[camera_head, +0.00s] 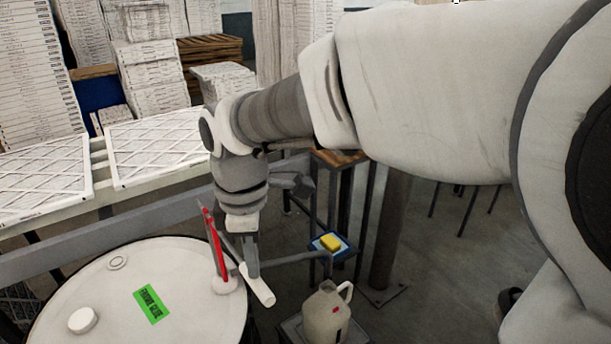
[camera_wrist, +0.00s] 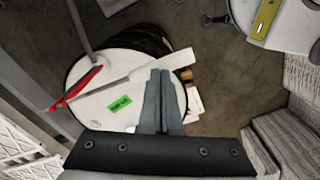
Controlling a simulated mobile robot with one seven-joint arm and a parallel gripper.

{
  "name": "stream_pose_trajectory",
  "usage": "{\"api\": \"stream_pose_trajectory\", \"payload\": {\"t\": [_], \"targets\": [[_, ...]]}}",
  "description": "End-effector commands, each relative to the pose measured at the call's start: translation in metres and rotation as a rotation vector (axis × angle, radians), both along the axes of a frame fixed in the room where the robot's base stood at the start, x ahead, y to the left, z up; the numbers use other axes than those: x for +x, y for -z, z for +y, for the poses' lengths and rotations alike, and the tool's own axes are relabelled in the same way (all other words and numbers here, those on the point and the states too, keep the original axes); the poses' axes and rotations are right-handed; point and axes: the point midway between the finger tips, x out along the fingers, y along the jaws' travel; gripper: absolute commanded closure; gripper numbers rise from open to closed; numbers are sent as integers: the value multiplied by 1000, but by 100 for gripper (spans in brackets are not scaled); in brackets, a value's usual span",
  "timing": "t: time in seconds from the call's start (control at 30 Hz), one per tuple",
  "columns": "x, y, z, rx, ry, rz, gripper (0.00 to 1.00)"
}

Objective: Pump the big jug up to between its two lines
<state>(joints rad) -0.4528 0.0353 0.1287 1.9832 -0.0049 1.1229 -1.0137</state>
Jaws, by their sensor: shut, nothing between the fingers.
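The white-topped drum (camera_head: 185,270) carries a pump with a red upright part (camera_head: 214,243) and a grey spout pipe (camera_head: 295,258) reaching toward the jug. The pump's lever ends in a white grip (camera_head: 258,287), also seen in the wrist view (camera_wrist: 168,65). My gripper (camera_head: 250,273) is shut and empty, its fingertips (camera_wrist: 160,73) right by the white grip; I cannot tell whether they touch it.
A green label (camera_head: 151,304) and a white cap (camera_head: 83,320) are on the drum top. A yellow block (camera_head: 331,241) lies on a blue surface behind the jug. Framed filters (camera_head: 155,146) lie on a rail at left. Another drum with a yellow label (camera_wrist: 265,18) shows in the wrist view.

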Motion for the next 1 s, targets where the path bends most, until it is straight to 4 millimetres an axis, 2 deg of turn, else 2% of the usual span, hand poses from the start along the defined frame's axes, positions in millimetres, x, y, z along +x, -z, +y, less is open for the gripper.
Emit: {"api": "stream_pose_trajectory", "payload": {"t": [0.2, 0.63, 1.0], "targets": [[0, 12, 0, -1, 0, 1, 100], [0, 14, 0, -1, 0, 2, 100], [0, 32, 0, 0, 0, 1, 100]]}}
